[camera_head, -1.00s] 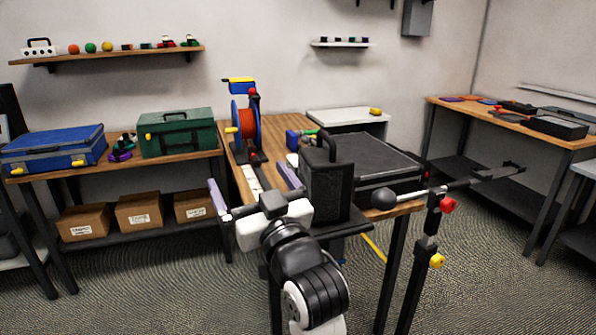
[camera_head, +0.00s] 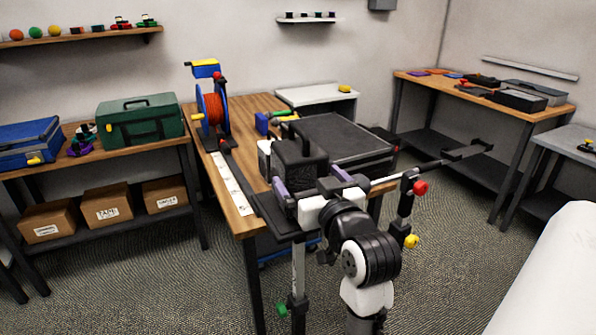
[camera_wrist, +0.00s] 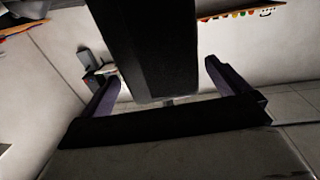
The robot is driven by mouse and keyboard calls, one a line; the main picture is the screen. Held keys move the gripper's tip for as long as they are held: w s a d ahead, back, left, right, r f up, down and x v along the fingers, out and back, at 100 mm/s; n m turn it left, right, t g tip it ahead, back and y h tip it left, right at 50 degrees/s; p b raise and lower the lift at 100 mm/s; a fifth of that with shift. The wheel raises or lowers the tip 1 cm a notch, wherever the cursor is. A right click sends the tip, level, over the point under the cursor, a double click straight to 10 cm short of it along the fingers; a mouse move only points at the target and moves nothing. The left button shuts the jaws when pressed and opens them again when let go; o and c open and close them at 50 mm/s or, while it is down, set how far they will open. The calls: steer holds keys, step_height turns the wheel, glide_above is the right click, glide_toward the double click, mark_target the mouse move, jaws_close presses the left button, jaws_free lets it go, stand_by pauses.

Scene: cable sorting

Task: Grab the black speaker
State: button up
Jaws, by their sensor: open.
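The black speaker (camera_head: 297,162), a dark box with a handle on top, stands upright near the front of the wooden workbench (camera_head: 232,205). My gripper (camera_head: 305,174) is open, its purple fingers at the speaker's near side, one towards each side of it. In the wrist view a large dark body, apparently the speaker (camera_wrist: 150,45), fills the upper middle between my open fingers (camera_wrist: 161,72). No finger clearly touches it, and how far they reach along its sides is hard to tell. My gripper and wrist hide the speaker's lower front.
A flat black case (camera_head: 345,135) lies right behind the speaker. A blue reel with orange cable (camera_head: 212,108) stands at the back left of the bench. A black strip and a white marked strip (camera_head: 232,185) run along its left side. A green toolbox (camera_head: 140,120) is on the left bench.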

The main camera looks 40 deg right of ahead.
steer(key=p+x, duration=0.2)
steer(key=x, duration=0.3)
steer(key=shift+w+d+r, duration=0.15)
steer(key=shift+w, duration=0.25)
steer(key=shift+w+d+p, duration=0.15)
steer(key=shift+w+p, duration=0.15)
steer(key=shift+w, duration=0.05)
steer(key=c, duration=1.6)
